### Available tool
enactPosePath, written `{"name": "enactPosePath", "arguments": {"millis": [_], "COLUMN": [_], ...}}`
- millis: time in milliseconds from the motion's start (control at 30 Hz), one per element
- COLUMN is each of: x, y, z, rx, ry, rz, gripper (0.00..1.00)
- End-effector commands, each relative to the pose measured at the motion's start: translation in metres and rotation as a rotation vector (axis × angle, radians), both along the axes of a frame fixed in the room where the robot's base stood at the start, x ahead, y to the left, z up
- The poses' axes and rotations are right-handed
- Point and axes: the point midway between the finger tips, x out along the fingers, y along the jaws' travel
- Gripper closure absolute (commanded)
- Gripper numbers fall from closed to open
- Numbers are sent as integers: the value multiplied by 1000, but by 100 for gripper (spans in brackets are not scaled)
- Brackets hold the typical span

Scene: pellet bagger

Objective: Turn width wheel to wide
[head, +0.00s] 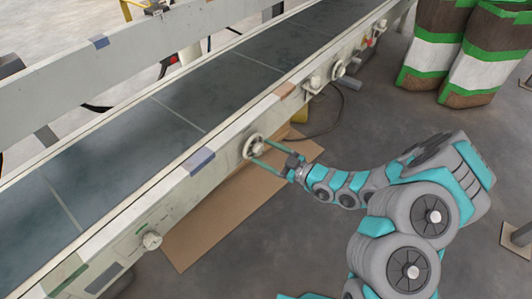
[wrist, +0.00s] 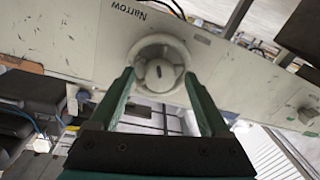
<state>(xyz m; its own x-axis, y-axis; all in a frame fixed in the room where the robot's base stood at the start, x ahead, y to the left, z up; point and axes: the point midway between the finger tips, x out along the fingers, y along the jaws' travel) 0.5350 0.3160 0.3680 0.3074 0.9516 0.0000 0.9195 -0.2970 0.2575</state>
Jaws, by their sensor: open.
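The width wheel (head: 251,147) is a pale round handwheel on the near side rail of the conveyor in the head view. In the wrist view the wheel (wrist: 158,68) is a whitish disc with a raised hub and a short dark mark near its middle. My gripper (head: 261,152) is open at the wheel. In the wrist view the fingertips of my gripper (wrist: 159,76) stand to the left and right of the wheel's lower part. Whether they touch its rim I cannot tell. The word "Narrow" (wrist: 128,19) shows upside down at the wheel's upper left.
The conveyor belt (head: 185,105) runs diagonally behind the rail (head: 175,195). Another knob (head: 151,240) sits lower left on the rail, and several fittings (head: 338,70) stick out farther right. A cardboard sheet (head: 215,225) lies on the floor below. Striped bags (head: 470,50) stand at upper right.

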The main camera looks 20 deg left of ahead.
Motion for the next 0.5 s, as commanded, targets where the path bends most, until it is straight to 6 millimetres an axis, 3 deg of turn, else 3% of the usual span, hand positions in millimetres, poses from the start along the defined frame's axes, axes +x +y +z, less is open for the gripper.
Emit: {"name": "enactPosePath", "arguments": {"millis": [67,500], "x": [0,0], "y": [0,0], "z": [0,0], "rx": [0,0], "ry": [0,0], "rz": [0,1], "gripper": [21,70]}}
